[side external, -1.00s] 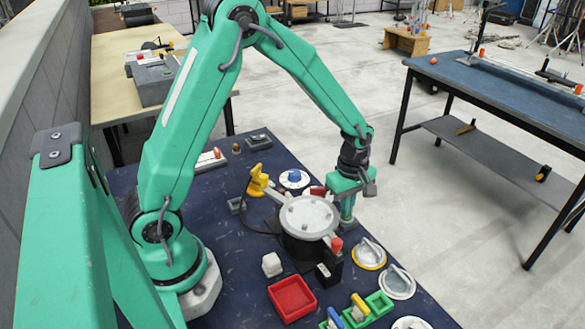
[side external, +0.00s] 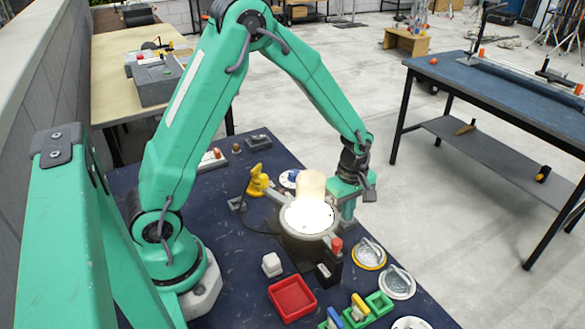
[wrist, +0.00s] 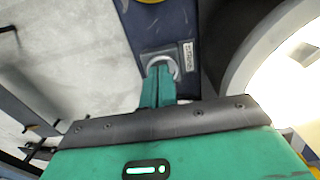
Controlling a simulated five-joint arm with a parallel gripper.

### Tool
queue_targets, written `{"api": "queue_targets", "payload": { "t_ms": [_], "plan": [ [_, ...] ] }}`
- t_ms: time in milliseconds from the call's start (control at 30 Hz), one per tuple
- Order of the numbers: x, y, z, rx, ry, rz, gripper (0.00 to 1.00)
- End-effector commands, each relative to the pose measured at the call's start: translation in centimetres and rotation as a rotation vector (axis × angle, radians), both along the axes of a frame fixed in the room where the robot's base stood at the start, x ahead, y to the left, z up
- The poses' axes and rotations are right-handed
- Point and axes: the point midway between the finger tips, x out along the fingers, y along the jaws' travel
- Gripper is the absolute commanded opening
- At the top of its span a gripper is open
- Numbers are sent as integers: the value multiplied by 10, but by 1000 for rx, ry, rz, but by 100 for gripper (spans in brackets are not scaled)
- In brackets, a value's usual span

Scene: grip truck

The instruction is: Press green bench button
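My green gripper (side external: 347,207) points down at the far edge of the dark blue bench, just right of the round turntable. In the wrist view its two fingers (wrist: 158,72) are together with nothing between them. Their tips are over or on a pale round button housing (wrist: 173,63) with a small printed label beside it. The green button itself is hidden behind the green fingers, so I cannot tell whether it is pressed down. The round turntable top (side external: 309,216) glows bright white, and a pale lit shape (side external: 312,184) stands behind it.
The turntable's dark base stands close beside my gripper. A yellow clamp (side external: 258,181), a red tray (side external: 292,298), a white block (side external: 271,264) and round lidded pots (side external: 369,254) sit around it. Open floor lies right of the bench.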

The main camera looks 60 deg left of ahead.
Motion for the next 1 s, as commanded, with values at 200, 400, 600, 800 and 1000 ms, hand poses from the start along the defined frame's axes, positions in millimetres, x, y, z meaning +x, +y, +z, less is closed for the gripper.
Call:
{"api": "queue_targets", "payload": {
  "t_ms": [200, 400, 600, 800, 1000],
  "plan": [
    [-7, 0, -1, 1, 23, 0, 0],
    [-4, 0, 20, 0, 12, 0, 0],
    [0, 0, 54, 0, -1, 0, 0],
    [0, 0, 90, 0, -3, 0, 0],
    [0, 0, 120, 0, -4, 0, 0]
  ]
}}
